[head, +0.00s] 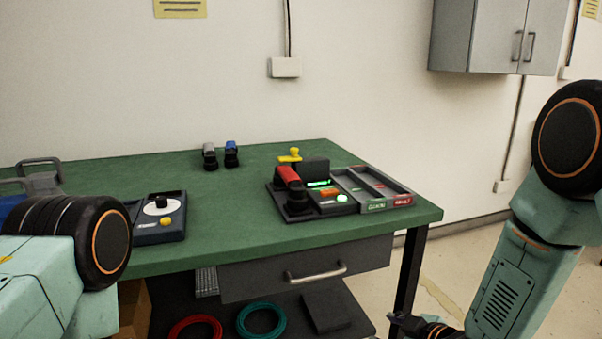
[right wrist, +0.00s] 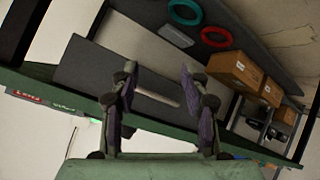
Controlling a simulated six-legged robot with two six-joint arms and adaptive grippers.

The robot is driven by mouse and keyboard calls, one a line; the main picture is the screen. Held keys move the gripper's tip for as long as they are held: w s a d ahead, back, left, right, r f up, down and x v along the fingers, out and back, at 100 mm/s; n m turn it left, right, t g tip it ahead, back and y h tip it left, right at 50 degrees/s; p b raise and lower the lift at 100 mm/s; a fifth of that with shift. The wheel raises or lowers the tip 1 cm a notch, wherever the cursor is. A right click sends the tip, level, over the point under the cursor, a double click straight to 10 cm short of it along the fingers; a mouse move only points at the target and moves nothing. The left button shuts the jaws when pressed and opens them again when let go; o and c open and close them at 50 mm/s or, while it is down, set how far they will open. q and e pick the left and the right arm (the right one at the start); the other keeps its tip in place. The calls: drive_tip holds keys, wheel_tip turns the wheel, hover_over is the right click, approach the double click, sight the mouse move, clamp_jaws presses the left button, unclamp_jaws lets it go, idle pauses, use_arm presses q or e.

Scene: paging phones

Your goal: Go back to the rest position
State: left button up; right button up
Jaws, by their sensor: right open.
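My right gripper (right wrist: 157,75) is open and empty in the right wrist view, its two fingers well apart in front of the table's drawer side. In the head view only part of it (head: 410,326) shows at the bottom edge, low beside the table's right leg. My left arm comes in at the left of the head view, but its gripper is out of frame.
A dial box (head: 160,220) is near my left arm. A drawer handle (head: 316,272) juts from the front. Red and teal cable coils (head: 261,320) lie on the lower shelf. Floor right of the table is clear.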

drive_tip(key=s+d+f+m+g+h+p, duration=0.1)
drive_tip(key=s+f+m+g, duration=0.2)
drive_tip(key=s, duration=0.9)
drive_tip(key=s+d+f+m+g+h+p, duration=0.1)
drive_tip(key=s+d+f+m+g+h, duration=0.1)
drive_tip(key=s, duration=0.9)
drive_tip(key=s+d+f+m+g+h+p, duration=0.1)
drive_tip(key=s+f+m+g, duration=0.3)
drive_tip(key=s, duration=0.8)
wheel_tip(320, 180, down, 2)
drive_tip(key=shift+s+d+f+m+g+p, duration=0.1)
drive_tip(key=shift+s+d+m+g+p, duration=0.25)
drive_tip(key=shift+d+m, duration=0.4)
drive_tip(key=shift+w+a, duration=0.1)
drive_tip(key=shift+a, duration=0.05)
drive_tip(key=shift+c, duration=0.4)
